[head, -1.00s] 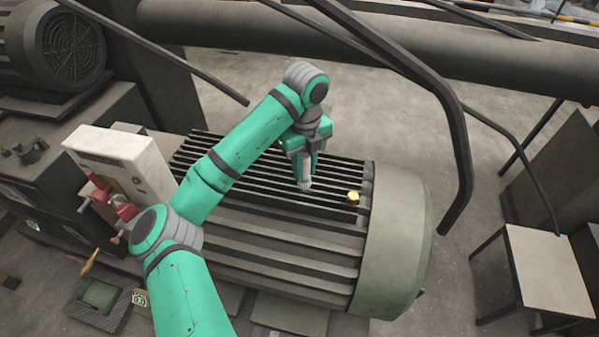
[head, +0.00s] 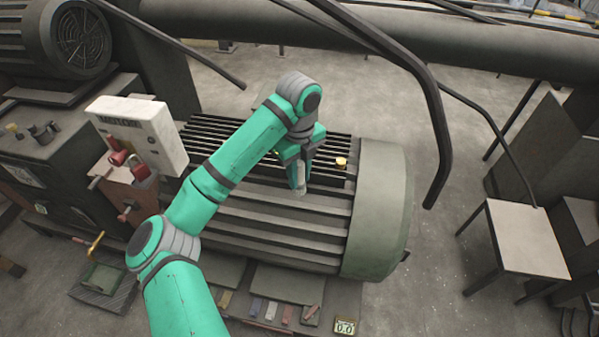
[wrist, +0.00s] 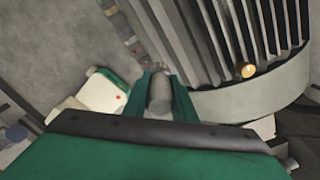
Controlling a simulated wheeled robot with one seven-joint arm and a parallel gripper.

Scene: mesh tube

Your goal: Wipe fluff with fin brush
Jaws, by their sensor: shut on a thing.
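My gripper (head: 297,176) is over the finned grey motor housing (head: 280,232), fingers pointing down. It is shut on a pale grey, stubby thing, taken to be the fin brush (head: 300,192); the brush also shows between the fingers in the wrist view (wrist: 160,94). Its tip is over or near the fins; I cannot tell whether it touches. The long parallel fins also show in the wrist view (wrist: 197,40). I cannot make out any fluff on the fins. My arm hides part of the fins on the left.
A brass knob (head: 341,163) stands on the housing. A white box marked MOTOR (head: 140,130) with red fittings is at left. A dark bent rail (head: 425,90) rises behind at right. A stool (head: 520,238) stands right. Small blocks (head: 270,309) lie in front.

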